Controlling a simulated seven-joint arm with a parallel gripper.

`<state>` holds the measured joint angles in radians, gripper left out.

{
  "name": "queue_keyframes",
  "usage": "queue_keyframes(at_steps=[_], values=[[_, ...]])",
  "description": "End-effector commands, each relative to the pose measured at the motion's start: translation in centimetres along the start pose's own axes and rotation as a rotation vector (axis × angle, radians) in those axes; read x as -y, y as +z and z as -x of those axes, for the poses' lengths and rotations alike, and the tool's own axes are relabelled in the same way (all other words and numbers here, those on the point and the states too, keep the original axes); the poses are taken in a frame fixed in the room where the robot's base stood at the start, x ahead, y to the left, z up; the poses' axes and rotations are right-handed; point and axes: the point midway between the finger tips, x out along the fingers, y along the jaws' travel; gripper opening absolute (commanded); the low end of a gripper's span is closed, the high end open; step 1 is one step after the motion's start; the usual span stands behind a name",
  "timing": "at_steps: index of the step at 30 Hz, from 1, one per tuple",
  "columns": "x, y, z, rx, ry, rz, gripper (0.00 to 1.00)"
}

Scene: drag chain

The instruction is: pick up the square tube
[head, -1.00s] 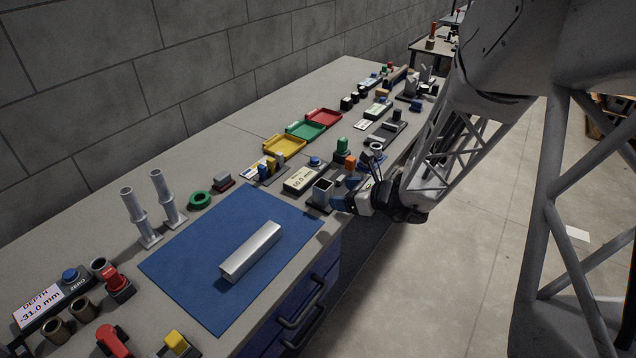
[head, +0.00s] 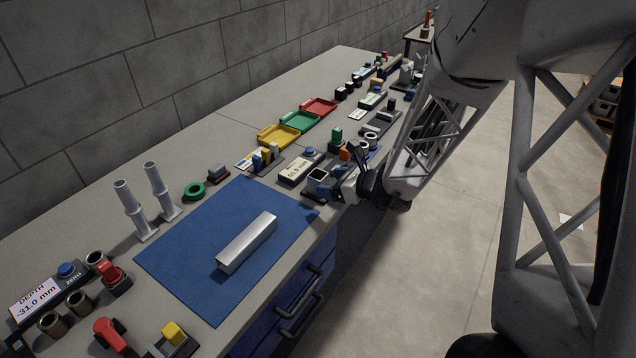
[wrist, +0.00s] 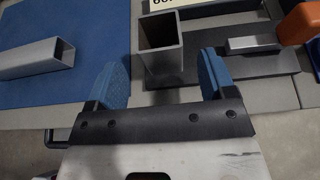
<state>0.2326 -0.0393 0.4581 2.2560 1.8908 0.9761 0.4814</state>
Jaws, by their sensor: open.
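A long silver square tube (head: 248,242) lies on its side on the blue mat (head: 190,285) in the head view. Its hollow near end shows in the wrist view (wrist: 38,58), left of my gripper. My gripper (wrist: 165,62) is open, with one blue finger on each side of an upright, hollow square holder (wrist: 161,50) in the wrist view. I cannot tell whether the fingers touch or overlap it in height. In the head view, my gripper (head: 334,184) is beside that holder (head: 317,178), beyond the mat's right corner and apart from the long tube. Nothing shows gripped.
A display box (head: 300,169) stands near the holder. An orange block (wrist: 300,22) and a metal bar (wrist: 254,44) lie right of my gripper. Yellow, green and red trays (head: 279,136) line the bench behind. Two grey posts (head: 133,210) stand left of the mat.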

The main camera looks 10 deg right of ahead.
Motion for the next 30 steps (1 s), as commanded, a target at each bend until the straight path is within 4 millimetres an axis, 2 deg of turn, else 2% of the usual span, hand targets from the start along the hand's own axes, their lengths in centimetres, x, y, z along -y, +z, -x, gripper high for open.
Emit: queue_keyframes(at_steps=[11,24,30], values=[[0.0,0.0,-0.4,0.000,0.000,0.000,0.77],[0.1,0.2,-4.3,0.001,0.001,0.000,0.77],[0.1,0.2,-5.2,0.000,0.001,0.001,0.77]])
